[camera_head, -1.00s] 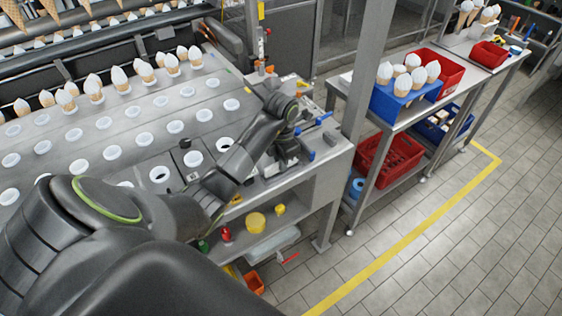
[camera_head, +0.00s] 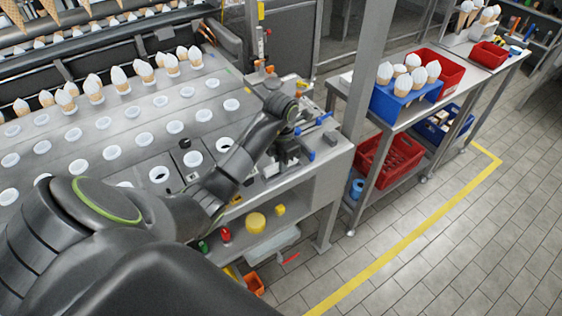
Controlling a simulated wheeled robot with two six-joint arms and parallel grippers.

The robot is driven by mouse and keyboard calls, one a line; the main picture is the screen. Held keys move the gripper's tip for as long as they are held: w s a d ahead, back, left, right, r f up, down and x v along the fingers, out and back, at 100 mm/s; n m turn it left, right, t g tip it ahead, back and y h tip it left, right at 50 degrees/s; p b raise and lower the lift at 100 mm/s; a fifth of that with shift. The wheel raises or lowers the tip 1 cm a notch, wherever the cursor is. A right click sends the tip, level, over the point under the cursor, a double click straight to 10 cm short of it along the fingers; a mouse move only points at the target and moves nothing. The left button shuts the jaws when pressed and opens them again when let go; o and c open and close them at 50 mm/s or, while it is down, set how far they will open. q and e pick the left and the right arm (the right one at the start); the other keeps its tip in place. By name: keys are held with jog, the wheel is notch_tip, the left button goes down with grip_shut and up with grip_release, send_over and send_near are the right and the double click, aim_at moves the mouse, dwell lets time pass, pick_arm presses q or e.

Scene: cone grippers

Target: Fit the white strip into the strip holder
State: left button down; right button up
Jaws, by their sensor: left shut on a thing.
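My left arm reaches in from the left across the steel worktop. Its gripper (camera_head: 286,152) points down at the worktop's right end, among small clamps and fixtures. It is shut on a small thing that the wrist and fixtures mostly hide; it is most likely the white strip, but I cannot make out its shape. I cannot pick out the strip holder for certain among the fixtures around the gripper, nor tell whether the held thing touches it. My right gripper is not in view.
The steel worktop (camera_head: 115,125) has rows of round holes, with several wrapped cones behind. Blue-handled tools (camera_head: 318,120) lie right of the gripper. A shelf below holds a yellow pot (camera_head: 256,222). A grey post (camera_head: 366,70) and a cart with a blue cone box (camera_head: 405,100) stand right.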

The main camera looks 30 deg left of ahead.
pick_arm(q)
jog(key=shift+f+b, duration=0.3)
jog(key=shift+f, duration=0.05)
jog(key=shift+r, duration=0.45)
jog(key=shift+b, duration=0.3)
dwell(2.9)
jog(key=shift+f+b, duration=0.4)
jog(key=shift+f, duration=0.05)
jog(key=c, duration=1.4)
grip_release()
